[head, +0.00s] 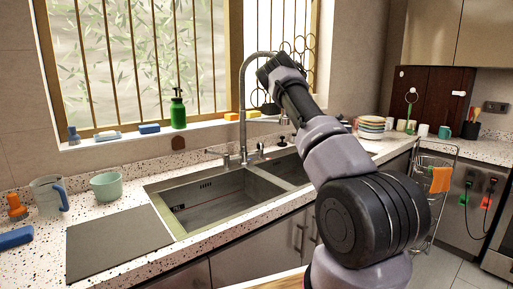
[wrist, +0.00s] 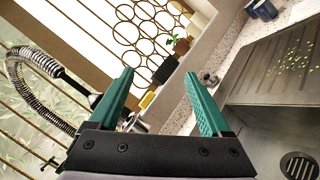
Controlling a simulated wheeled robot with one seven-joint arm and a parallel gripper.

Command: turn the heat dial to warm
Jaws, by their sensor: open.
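I cannot make out a heat dial in either view. My gripper (wrist: 160,74) is open in the wrist view, with two green fingers apart and nothing between them. Beyond the fingers are the window ledge and the faucet area. In the head view my arm reaches up over the sink towards the faucet and window, and the fingers do not show there.
A double sink (head: 215,198) with a tall faucet (head: 243,110) is set in the speckled counter. A green bottle (head: 178,110) stands on the window ledge. Stacked plates (head: 371,127) are right of my arm. A wire rack (head: 436,160) holds an orange cloth (head: 440,179).

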